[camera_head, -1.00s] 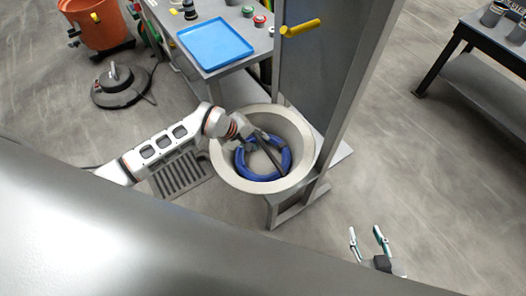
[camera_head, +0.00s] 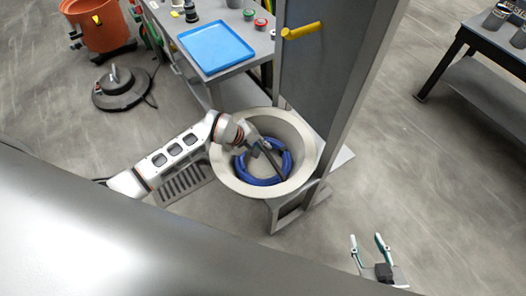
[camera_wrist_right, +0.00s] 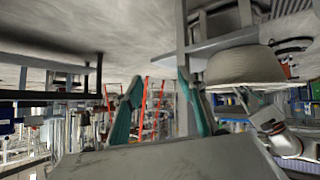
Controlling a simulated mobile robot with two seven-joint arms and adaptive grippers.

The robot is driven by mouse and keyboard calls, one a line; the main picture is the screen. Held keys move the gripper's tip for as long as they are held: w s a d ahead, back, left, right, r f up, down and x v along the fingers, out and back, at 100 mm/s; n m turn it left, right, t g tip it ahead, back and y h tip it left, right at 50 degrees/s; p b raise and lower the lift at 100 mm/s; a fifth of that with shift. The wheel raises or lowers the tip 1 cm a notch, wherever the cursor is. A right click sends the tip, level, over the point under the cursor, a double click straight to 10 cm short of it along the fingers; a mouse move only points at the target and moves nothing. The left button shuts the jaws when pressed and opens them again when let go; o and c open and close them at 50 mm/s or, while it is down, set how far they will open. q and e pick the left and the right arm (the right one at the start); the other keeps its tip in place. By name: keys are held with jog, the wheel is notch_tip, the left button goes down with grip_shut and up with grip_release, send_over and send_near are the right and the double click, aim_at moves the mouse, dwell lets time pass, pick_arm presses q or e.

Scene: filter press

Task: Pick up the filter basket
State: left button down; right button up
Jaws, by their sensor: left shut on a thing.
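A round beige tub (camera_head: 226,172) stands by the grey frame, with a thick blue ring (camera_head: 262,181) inside it. A dark bar (camera_head: 271,162) slants across the ring and looks like the filter basket's handle. I cannot make out the rest of the basket. My left gripper (camera_head: 258,146) reaches into the tub from the left and is shut on the bar's upper end; its fingers are small and partly hidden. My right gripper (camera_head: 367,238) is open and empty, away to the lower right. Its fingers also show in the right wrist view (camera_wrist_right: 160,82), where the tub (camera_wrist_right: 245,65) appears at the upper right.
A tall grey panel (camera_head: 325,75) with a yellow handle (camera_head: 301,31) rises just behind the tub. A table with a blue tray (camera_head: 215,47) stands behind it. An orange bucket (camera_head: 100,25) is at the far left. A dark table (camera_head: 480,40) is at right; the floor between is clear.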

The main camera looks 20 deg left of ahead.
pick_arm(q)
jog(key=shift+w+r, duration=0.1)
jog(key=shift+r, duration=0.15)
